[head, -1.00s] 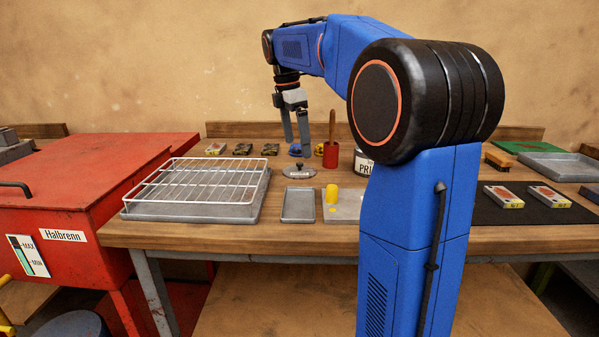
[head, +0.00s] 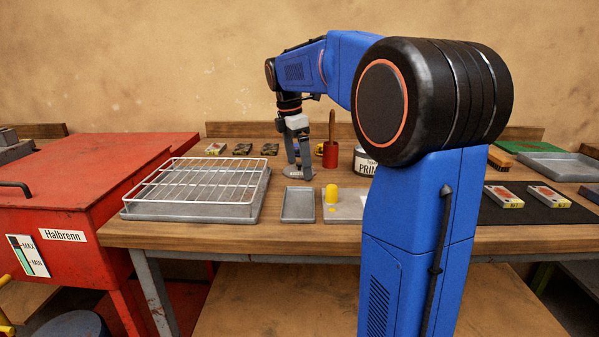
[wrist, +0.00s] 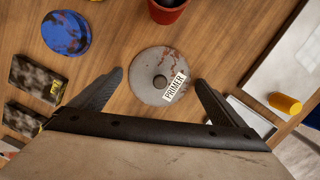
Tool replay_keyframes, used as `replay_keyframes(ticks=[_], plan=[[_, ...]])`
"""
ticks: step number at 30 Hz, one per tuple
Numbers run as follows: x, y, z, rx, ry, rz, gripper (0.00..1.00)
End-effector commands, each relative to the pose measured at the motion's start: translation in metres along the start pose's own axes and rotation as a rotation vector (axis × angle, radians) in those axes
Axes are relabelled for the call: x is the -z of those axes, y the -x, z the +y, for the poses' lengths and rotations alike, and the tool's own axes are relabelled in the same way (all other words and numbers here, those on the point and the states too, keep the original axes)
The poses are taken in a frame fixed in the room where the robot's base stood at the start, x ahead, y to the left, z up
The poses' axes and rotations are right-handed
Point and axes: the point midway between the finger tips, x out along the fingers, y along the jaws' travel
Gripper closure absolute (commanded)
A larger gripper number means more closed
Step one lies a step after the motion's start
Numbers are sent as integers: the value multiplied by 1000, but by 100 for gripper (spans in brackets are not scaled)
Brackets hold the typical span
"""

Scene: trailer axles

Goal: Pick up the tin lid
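In the head view the lid (head: 294,175) is partly hidden behind my fingers. My gripper (head: 300,174) points down over it. In the wrist view my gripper (wrist: 158,78) has its two fingers wide apart, one on each side of the lid's near part, with nothing between them held.
A red pot (head: 330,155) with a brush stands just behind the lid, near the primer tin (head: 364,162). A wire rack (head: 205,178) on a tray is to the left. A small grey tray (head: 298,205) and a yellow piece (head: 332,194) are in front.

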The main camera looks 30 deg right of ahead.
Motion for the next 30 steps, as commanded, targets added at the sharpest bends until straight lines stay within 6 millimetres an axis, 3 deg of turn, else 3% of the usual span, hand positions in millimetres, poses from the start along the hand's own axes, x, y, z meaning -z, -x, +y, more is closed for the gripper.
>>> replay_keyframes(ticks=[1, 4, 16, 30], plan=[[0, 0, 0, 0, 0, 0, 19], [0, 0, 0, 0, 0, 0, 42], [-1, 10, 1, -2, 0, 0, 43], [-13, 85, 1, -2, 0, 0, 43]])
